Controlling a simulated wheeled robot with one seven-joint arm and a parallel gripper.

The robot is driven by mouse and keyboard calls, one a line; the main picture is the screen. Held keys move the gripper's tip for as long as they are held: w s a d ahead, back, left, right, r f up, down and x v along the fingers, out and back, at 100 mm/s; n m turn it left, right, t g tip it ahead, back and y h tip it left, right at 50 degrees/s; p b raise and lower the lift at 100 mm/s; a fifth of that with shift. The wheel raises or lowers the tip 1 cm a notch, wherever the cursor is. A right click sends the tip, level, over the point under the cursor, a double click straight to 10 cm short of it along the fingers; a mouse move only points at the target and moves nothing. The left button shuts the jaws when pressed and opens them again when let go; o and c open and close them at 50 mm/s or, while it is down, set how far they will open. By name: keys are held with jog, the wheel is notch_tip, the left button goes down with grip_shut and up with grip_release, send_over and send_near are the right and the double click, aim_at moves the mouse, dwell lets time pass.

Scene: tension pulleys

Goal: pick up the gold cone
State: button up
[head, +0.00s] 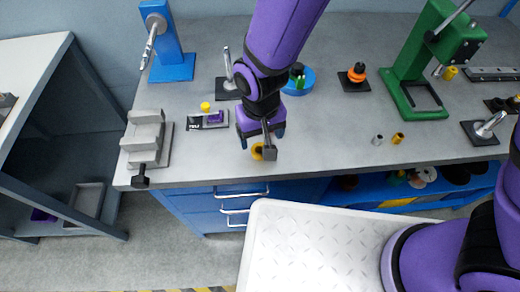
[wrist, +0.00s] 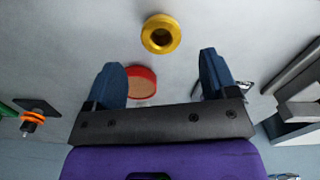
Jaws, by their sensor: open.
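A gold round piece with a hole in its top, which looks like the gold cone (wrist: 160,34), stands on the grey bench top, just beyond my fingertips in the wrist view. In the head view the gold cone (head: 257,152) shows by the bench's front edge, partly covered by my gripper (head: 261,136). My gripper (wrist: 160,62) is open with nothing between its fingers, above the bench and pointing down. The cone lies apart from both fingers.
A red-rimmed brown disc (wrist: 141,83) lies by the left finger in the wrist view. A grey vise (head: 147,138) stands at left, a green press (head: 418,60) at right. Small silver (head: 377,140) and gold (head: 398,138) pieces stand right of my gripper, with bare bench between.

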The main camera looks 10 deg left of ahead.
aim_at(260, 148)
jog(key=shift+a+f, duration=0.15)
jog(key=shift+f, duration=3)
jog(key=c, duration=1)
jog(key=shift+w+r, duration=0.1)
